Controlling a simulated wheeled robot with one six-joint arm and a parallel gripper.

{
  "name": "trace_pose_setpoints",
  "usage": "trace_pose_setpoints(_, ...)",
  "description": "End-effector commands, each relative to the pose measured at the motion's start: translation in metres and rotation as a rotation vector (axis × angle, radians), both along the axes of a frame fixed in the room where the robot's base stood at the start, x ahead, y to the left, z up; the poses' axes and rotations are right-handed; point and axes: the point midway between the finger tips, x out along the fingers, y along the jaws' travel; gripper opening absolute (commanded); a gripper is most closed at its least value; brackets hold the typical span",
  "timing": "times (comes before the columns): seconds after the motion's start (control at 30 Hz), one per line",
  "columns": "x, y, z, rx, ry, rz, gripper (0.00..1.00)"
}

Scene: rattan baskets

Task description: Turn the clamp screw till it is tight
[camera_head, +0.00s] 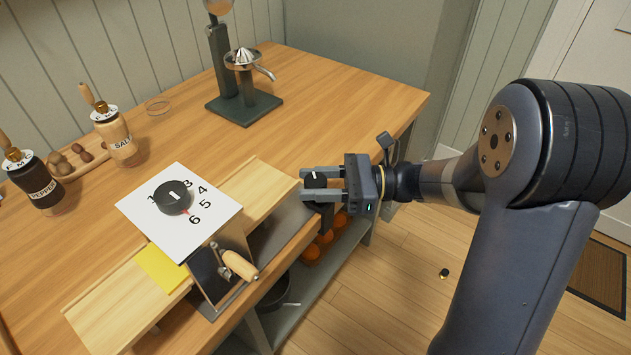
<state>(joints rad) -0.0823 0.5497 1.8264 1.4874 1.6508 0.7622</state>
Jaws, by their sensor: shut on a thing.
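The clamp screw's black round knob (316,179) has a white mark on top and sits at the table's right front edge. My gripper (312,184) comes in from the right, with its two grey fingers on either side of the knob. It is shut on the knob. A dark clamp part shows just below the fingers at the table edge; most of the clamp and the screw's shaft are hidden.
Left of my gripper, a white number card (150,222) with a black dial (173,197) stands beside a wooden crank handle (240,265). A juicer (243,75), a salt mill (117,137) and a pepper mill (37,183) stand farther back. Oranges (311,253) lie below the tabletop.

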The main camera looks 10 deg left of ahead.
Motion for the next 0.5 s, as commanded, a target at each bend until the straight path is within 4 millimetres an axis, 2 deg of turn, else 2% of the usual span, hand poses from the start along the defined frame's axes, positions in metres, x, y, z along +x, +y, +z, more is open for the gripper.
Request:
trace_pose_setpoints(0.27,-0.0005,-0.0002,0.0009,0.000,0.001,-0.055,0.15)
trace_pose_setpoints(0.5,-0.0016,-0.0002,0.0011,-0.002,0.003,-0.209,0.15)
